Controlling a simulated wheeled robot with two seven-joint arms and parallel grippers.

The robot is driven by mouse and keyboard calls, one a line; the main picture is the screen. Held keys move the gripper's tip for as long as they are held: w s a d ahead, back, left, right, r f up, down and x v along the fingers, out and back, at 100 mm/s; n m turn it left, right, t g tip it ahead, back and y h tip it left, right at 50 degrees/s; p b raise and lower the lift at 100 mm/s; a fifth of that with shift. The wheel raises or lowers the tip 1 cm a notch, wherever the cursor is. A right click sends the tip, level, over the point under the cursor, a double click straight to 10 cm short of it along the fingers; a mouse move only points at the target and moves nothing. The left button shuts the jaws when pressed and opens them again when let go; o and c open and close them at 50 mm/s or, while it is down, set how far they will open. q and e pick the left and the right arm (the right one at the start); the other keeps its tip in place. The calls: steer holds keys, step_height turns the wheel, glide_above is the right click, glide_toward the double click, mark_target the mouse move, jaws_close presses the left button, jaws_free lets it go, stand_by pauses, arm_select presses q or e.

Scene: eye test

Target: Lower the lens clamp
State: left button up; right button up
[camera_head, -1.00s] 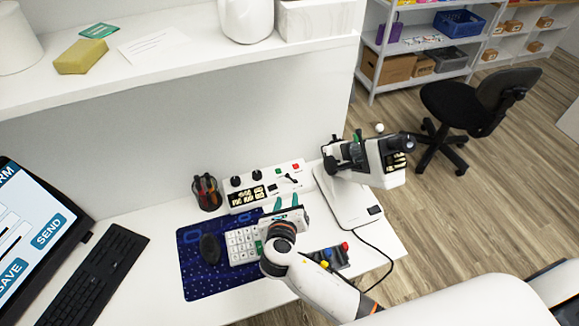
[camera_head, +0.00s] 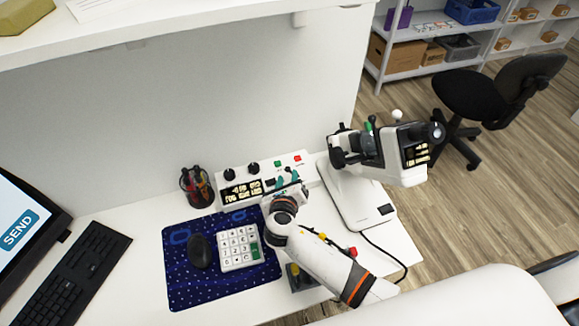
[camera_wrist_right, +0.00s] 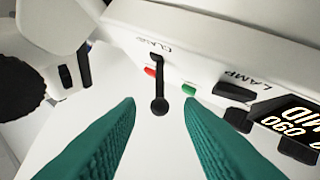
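The white control box (camera_head: 262,168) stands at the back of the desk. In the right wrist view its panel appears upside down, and a black lever (camera_wrist_right: 158,88) with a ball end sits by the word CLAMP. A red mark (camera_wrist_right: 150,71) and a green mark (camera_wrist_right: 189,90) flank the lever. My right gripper (camera_head: 288,180) is over the box's right part. In the right wrist view its teal fingers (camera_wrist_right: 158,104) are open, one each side of the lever's ball end, with gaps on both sides. The white lens instrument (camera_head: 400,160) stands to the right. My left gripper is not in view.
A LAMP switch (camera_wrist_right: 234,92) and a lit display (camera_wrist_right: 292,122) are beside the lever. A pen holder (camera_head: 197,187) stands left of the box. A white keypad (camera_head: 238,248) and a mouse (camera_head: 201,251) lie on the blue mat (camera_head: 190,290). A shelf (camera_head: 200,20) overhangs behind.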

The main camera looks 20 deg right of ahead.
mark_target(289, 167)
steer(key=x, duration=0.7)
steer(key=shift+f+b, duration=0.15)
steer(key=shift+b, duration=0.2)
jaws_close()
